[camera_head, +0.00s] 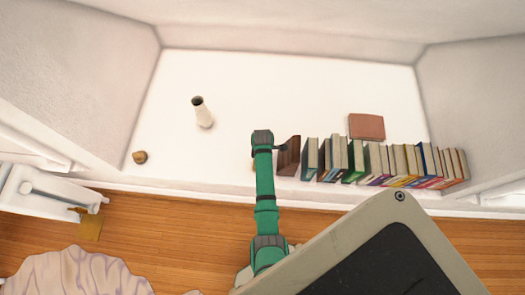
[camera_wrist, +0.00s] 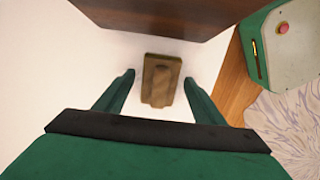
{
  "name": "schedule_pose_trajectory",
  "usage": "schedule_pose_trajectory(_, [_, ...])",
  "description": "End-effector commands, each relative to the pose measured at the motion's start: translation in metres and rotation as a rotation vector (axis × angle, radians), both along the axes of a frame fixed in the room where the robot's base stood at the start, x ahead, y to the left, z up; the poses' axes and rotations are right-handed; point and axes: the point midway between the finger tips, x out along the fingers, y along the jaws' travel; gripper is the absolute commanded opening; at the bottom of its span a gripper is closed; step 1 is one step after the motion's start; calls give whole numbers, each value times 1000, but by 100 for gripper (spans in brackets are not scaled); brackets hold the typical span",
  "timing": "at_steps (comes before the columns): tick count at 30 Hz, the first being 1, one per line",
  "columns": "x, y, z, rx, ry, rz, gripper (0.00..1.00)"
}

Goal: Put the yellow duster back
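A yellow-brown block with a raised, handle-like top (camera_wrist: 161,80) lies on the white surface in the wrist view; it may be the yellow duster. In the head view only a small tan edge of it (camera_head: 254,166) shows beside my arm. My gripper (camera_wrist: 159,78) is open above it, one finger on each side, with gaps between. The fingers are hidden in the head view. A flat yellow piece (camera_head: 90,225) hangs by the white unit at the lower left. I cannot tell for certain which is the duster.
A dark wooden upright (camera_head: 289,157) stands just right of my gripper, at the end of a row of books (camera_head: 385,162). A red-brown book (camera_head: 367,127) lies flat behind. A white vase (camera_head: 203,113) and small brown object (camera_head: 139,157) stand left. The shelf's middle is clear.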

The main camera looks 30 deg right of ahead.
Motion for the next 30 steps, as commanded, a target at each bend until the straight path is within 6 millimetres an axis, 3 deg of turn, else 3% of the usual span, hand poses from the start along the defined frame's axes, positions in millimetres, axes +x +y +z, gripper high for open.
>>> schedule_pose_trajectory(8, [1, 0, 11, -2, -2, 0, 63])
schedule_pose_trajectory(21, [1, -1, 93, -2, -4, 0, 63])
schedule_pose_trajectory(30, [0, 0, 121, 0, 0, 0, 63])
